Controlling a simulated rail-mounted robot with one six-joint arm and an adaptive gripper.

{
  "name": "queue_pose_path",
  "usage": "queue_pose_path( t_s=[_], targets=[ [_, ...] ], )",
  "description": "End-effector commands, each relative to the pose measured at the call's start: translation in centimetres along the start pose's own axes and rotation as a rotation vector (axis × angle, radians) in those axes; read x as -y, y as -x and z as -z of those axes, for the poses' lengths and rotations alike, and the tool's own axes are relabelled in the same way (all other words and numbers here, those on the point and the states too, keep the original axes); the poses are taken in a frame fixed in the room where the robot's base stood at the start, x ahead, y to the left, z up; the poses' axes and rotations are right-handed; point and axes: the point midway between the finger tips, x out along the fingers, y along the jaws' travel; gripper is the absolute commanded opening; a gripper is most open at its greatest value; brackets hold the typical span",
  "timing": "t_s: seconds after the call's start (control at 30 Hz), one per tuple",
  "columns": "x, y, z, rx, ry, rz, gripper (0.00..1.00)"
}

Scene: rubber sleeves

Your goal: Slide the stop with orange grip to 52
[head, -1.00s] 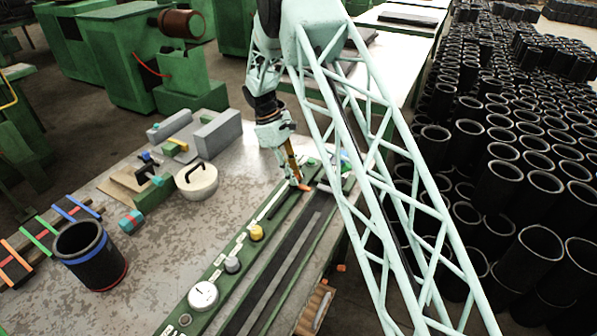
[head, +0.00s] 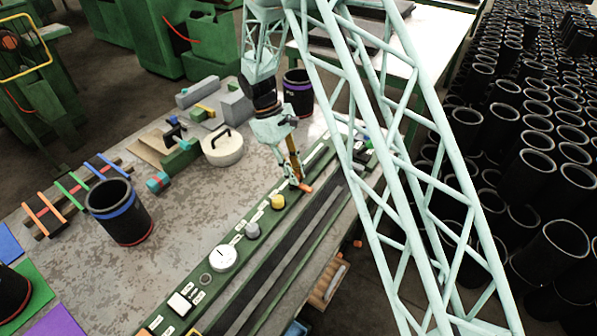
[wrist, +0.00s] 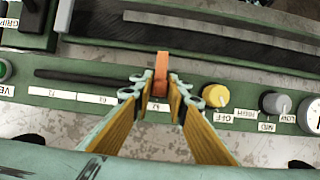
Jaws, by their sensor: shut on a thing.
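The stop with the orange grip (head: 306,187) sits on the green control panel (head: 199,299); in the wrist view the orange grip (wrist: 161,72) stands upright between my fingertips. My gripper (head: 294,181) is shut on it, with yellow-lined fingers on both sides in the wrist view (wrist: 161,92). The dark slot (wrist: 88,76) runs left from the grip in the wrist view. A row of white number labels (wrist: 62,93) lies along the slot. One label, partly between the fingers, seems to read 52, upside down; the fingers hide part of the row.
A yellow knob (wrist: 215,95) is close to the right of my fingers in the wrist view, with a grey knob (wrist: 272,103) beyond it. A white lidded pot (head: 222,147) and a black sleeve (head: 118,211) stand on the table. Black sleeves crowd the floor at right.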

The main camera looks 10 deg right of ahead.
Motion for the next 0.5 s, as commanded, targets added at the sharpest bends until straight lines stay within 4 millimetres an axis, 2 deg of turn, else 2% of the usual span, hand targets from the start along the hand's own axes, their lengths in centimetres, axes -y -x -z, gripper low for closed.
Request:
queue_pose_path(
  t_s=[0.23, 0.27, 0.3, 0.4, 0.5],
  targets=[
    [0.46, -0.16, -0.07, 0.005, 0.000, 0.006, 0.00],
    [0.48, -0.16, -0.07, 0.005, 0.000, 0.006, 0.16],
    [0.49, -0.16, -0.07, 0.005, 0.000, 0.006, 0.20],
    [0.43, -0.14, -0.05, 0.004, 0.001, 0.005, 0.28],
    [0.35, -0.12, -0.05, 0.004, 0.000, 0.005, 0.28]
  ],
)
